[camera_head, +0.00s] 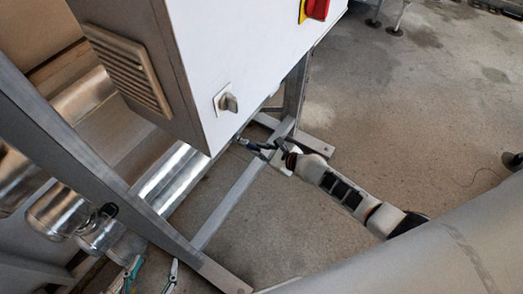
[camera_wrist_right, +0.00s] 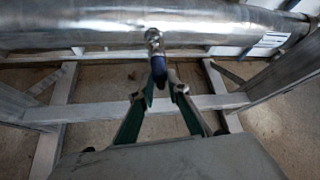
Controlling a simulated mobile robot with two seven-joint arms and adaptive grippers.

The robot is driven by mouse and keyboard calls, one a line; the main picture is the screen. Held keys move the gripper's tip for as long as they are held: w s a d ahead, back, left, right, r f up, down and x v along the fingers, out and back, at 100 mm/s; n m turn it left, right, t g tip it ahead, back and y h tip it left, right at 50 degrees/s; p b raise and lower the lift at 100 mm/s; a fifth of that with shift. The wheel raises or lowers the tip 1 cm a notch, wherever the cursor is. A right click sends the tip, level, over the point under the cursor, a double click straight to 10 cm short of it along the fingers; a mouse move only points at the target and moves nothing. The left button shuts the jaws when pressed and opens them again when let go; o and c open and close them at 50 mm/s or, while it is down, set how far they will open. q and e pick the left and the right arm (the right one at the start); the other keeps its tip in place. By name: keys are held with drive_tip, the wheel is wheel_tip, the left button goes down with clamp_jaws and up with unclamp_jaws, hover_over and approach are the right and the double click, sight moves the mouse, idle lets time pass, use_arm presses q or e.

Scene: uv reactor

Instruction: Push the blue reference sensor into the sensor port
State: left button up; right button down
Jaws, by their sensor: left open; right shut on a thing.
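The blue reference sensor (camera_wrist_right: 159,70) is a small dark blue cylinder, held between the fingertips of my right gripper (camera_wrist_right: 161,90) in the right wrist view. Its far end lines up with the metal sensor port (camera_wrist_right: 153,38) on the large silver pipe. I cannot tell how far the sensor is inside the port. In the head view my right gripper (camera_head: 266,149) is low beside the cabinet's bottom corner, and the port is hard to make out there. My left gripper (camera_head: 150,272) is open and empty at the bottom left edge, away from the sensor.
A white control cabinet (camera_head: 238,62) with a grey knob and a red switch overhangs the work spot. Steel frame beams (camera_head: 228,206) run below it. Shiny pipes (camera_head: 170,178) lie at the left. Open concrete floor (camera_head: 400,100) extends to the right.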

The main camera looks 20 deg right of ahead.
drive_tip(key=shift+w+a, duration=0.85)
drive_tip(key=shift+w, duration=0.1)
idle(0.6)
drive_tip(key=c, duration=1.9)
unclamp_jaws()
drive_tip(key=shift+s, duration=0.1)
drive_tip(key=v, duration=1.2)
drive_tip(key=shift+r, duration=0.1)
